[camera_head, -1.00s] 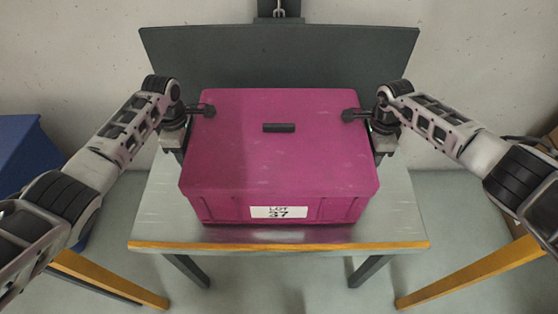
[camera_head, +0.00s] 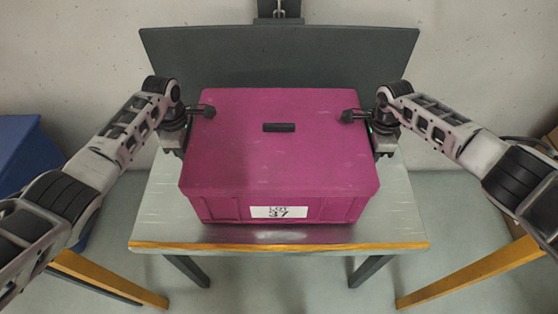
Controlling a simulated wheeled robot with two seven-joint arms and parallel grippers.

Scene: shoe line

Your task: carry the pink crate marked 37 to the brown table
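The pink crate (camera_head: 280,150) with a closed lid and a white label reading LOT 37 (camera_head: 279,212) sits on a grey table (camera_head: 160,215) with an orange-brown front edge. My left gripper (camera_head: 180,140) is at the crate's left side, near its back corner. My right gripper (camera_head: 382,140) is at the crate's right side, also toward the back. Both appear close against the crate's sides. Their fingertips are hidden, so I cannot tell whether they grip it. The brown table is not identifiable in view.
A dark grey panel (camera_head: 280,55) stands upright behind the crate. A blue object (camera_head: 25,150) is at the left edge. Orange-brown beams slope along the floor at the lower left (camera_head: 110,278) and lower right (camera_head: 465,272). Bare tabletop lies around the crate.

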